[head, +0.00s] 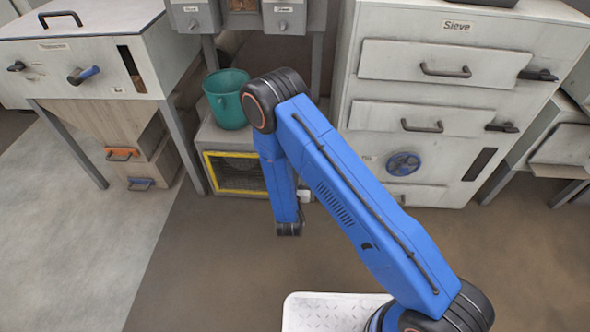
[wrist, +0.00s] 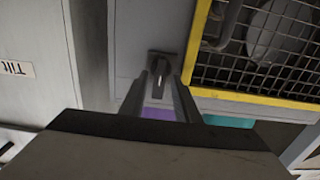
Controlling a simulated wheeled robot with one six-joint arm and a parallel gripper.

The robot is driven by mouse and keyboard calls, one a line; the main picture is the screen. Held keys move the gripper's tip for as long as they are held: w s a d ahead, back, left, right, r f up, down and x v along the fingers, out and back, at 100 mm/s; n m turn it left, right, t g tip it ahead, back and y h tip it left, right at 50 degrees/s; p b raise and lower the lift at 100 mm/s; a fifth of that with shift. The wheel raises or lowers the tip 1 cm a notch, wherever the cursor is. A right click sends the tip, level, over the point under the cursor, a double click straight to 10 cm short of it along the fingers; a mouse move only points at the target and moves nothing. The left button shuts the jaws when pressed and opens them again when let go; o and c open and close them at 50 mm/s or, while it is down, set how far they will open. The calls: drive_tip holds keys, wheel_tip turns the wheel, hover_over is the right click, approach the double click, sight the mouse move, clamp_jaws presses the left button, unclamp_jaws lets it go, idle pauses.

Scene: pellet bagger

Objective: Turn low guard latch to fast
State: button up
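In the wrist view a small dark latch (wrist: 161,66) sits on a grey panel beside the yellow-framed mesh guard (wrist: 240,98). My gripper (wrist: 162,82) points at this latch. Its two fingers are apart, with their tips at either side of the latch's lower part. I see no clear contact, and the tips partly hide the latch. In the head view the yellow guard (head: 236,172) is low on the cabinet under the teal bucket.
A teal bucket (head: 227,98) stands above the guard. The Sieve cabinet (head: 440,85), with protruding handles and a blue knob (head: 403,163), is at right. A hopper table (head: 90,45) is at left. The floor in front is clear. A Tilt label (wrist: 17,69) shows in the wrist view.

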drive_tip(key=shift+w, duration=0.2)
clamp_jaws()
drive_tip(key=shift+n, duration=0.3)
drive_tip(key=n, duration=0.5)
drive_tip(key=f+n, duration=0.1)
drive_tip(key=n, duration=0.5)
drive_tip(key=a+n, duration=0.1)
drive_tip(key=n, duration=0.5)
drive_tip(key=shift+a+f, duration=0.1)
drive_tip(key=shift+f, duration=0.05)
drive_tip(key=shift+n, duration=0.3)
